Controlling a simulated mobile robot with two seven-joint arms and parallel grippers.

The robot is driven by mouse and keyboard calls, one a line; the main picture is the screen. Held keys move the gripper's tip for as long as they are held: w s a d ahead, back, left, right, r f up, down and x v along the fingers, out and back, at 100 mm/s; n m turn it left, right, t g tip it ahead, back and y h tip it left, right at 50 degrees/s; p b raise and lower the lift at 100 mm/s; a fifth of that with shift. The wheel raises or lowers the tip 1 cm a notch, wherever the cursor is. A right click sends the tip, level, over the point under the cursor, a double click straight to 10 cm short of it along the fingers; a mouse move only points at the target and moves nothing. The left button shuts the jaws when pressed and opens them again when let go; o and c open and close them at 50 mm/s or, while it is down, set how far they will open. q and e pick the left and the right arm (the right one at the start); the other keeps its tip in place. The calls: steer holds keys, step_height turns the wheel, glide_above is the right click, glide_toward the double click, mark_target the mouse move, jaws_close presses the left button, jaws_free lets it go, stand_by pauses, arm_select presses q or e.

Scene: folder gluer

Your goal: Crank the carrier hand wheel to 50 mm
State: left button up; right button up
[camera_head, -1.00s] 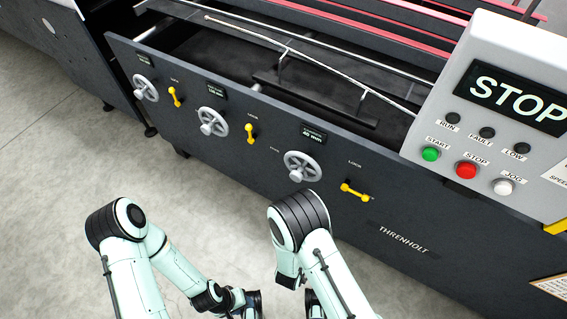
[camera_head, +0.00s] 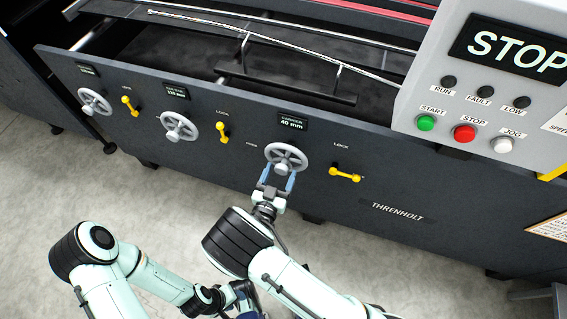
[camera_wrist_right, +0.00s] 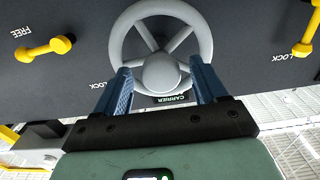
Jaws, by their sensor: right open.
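The grey carrier hand wheel (camera_head: 287,158) is on the machine's dark front panel, below a display (camera_head: 292,122) reading 40 mm. My right gripper (camera_head: 277,177) is open in front of it, pointing at its lower part.
Two more hand wheels (camera_head: 179,127) (camera_head: 95,102) with upright yellow levers (camera_head: 222,132) (camera_head: 130,106) are further left. The control box (camera_head: 480,100) with STOP display and buttons overhangs at right. Open floor (camera_head: 120,185) lies in front of the panel.

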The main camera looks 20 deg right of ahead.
mark_target(284, 164)
steer(key=shift+x, duration=2.1)
jaws_close()
